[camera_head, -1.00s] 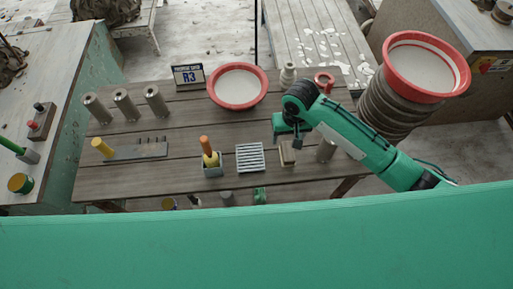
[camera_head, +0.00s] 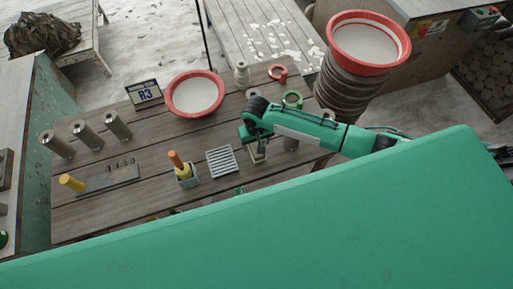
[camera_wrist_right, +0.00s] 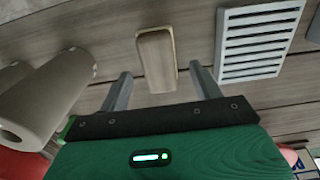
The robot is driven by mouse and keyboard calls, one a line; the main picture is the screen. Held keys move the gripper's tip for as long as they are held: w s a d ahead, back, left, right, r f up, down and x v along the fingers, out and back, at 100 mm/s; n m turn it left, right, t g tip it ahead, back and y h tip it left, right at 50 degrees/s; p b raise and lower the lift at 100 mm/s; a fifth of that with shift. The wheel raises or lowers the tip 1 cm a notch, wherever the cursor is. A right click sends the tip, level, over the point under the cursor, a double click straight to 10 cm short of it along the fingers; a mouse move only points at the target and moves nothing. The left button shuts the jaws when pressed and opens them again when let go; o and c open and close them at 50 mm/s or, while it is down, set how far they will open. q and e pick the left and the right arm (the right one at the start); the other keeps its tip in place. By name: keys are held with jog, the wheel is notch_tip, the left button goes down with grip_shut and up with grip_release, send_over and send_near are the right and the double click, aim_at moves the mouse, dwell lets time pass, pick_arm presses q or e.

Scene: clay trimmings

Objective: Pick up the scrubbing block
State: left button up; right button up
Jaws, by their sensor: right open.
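The scrubbing block, a small tan block with rounded edges, lies on the wooden table; it shows in the right wrist view (camera_wrist_right: 156,57) and partly behind my gripper in the head view (camera_head: 258,158). My right gripper (camera_head: 261,147) is above and close to the block. In the wrist view the right gripper (camera_wrist_right: 163,84) is open, its two fingers apart with nothing between them, and the block lies just beyond the fingertips, roughly centred between them. My left gripper is not seen.
A grey slatted rack (camera_head: 222,162) lies close beside the block; it also shows in the wrist view (camera_wrist_right: 259,40). Grey cylinders (camera_wrist_right: 48,93) lie on the block's other side.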

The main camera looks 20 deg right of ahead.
jog(key=shift+d+f+p, duration=0.1)
jog(key=shift+f+p, duration=0.3)
jog(key=shift+f, duration=1.4)
jog(key=shift+c, duration=0.3)
jog(key=c, duration=1)
jog(key=shift+r, duration=0.15)
jog(key=shift+r+b, duration=1.9)
jog(key=shift+r, duration=8)
